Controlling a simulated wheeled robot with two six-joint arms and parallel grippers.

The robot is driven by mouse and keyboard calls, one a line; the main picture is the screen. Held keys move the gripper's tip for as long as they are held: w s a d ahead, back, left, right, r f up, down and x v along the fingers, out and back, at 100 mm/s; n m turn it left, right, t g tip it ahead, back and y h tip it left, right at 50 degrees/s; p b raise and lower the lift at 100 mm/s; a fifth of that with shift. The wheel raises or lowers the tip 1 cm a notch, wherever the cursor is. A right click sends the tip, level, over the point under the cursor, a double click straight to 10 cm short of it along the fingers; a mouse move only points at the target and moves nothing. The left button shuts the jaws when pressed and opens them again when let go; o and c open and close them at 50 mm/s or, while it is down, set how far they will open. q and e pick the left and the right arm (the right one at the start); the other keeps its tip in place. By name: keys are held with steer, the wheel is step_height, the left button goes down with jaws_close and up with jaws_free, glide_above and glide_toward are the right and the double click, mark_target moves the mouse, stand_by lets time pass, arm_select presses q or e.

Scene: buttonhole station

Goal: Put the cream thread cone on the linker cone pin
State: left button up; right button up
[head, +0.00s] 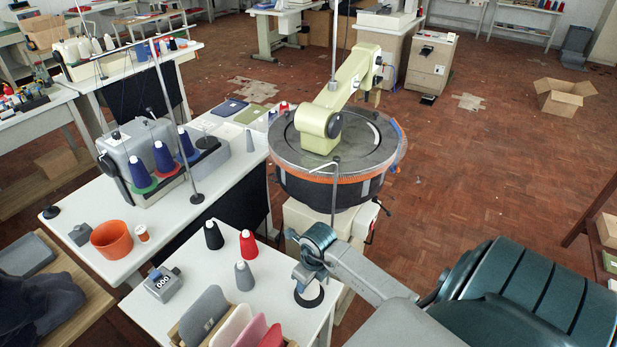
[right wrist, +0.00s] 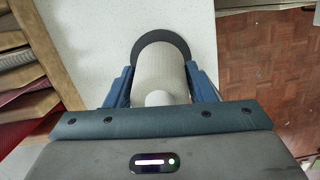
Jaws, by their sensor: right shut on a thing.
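In the right wrist view the cream thread cone (right wrist: 160,72) stands between the two blue fingers of my right gripper (right wrist: 160,88), its narrow tip towards the camera. My right gripper, also in the head view (head: 318,243), is shut on the cone, above the right edge of the white table. A black round base (right wrist: 160,38) shows around the cone's wide end; it is also in the head view (head: 309,297), under my gripper. The linker cone pin is hidden, and I cannot tell whether the cone touches the base. My left gripper is not in view.
Black (head: 213,236), red (head: 248,245) and grey (head: 244,276) cones stand on the white table, left of my gripper. A counter (head: 163,284) and a rack of fabric panels (head: 203,315) are nearby. The round linker machine (head: 335,165) stands just behind, with a tall rod (head: 333,60).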

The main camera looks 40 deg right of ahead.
steer(key=shift+f+b, duration=0.5)
steer(key=shift+f, duration=0.05)
stand_by(0.4)
steer(key=o, duration=1.1)
steer(key=shift+r, duration=0.1)
steer(key=r+b, duration=0.1)
steer(key=r, duration=0.2)
steer(key=s+r+b, duration=0.1)
steer(key=r, duration=0.6)
steer(key=shift+s+d+b, duration=0.15)
steer(key=shift+s+b, duration=0.05)
steer(key=shift+b, duration=0.2)
steer(key=shift+s+r, duration=0.1)
steer(key=shift+r, duration=0.25)
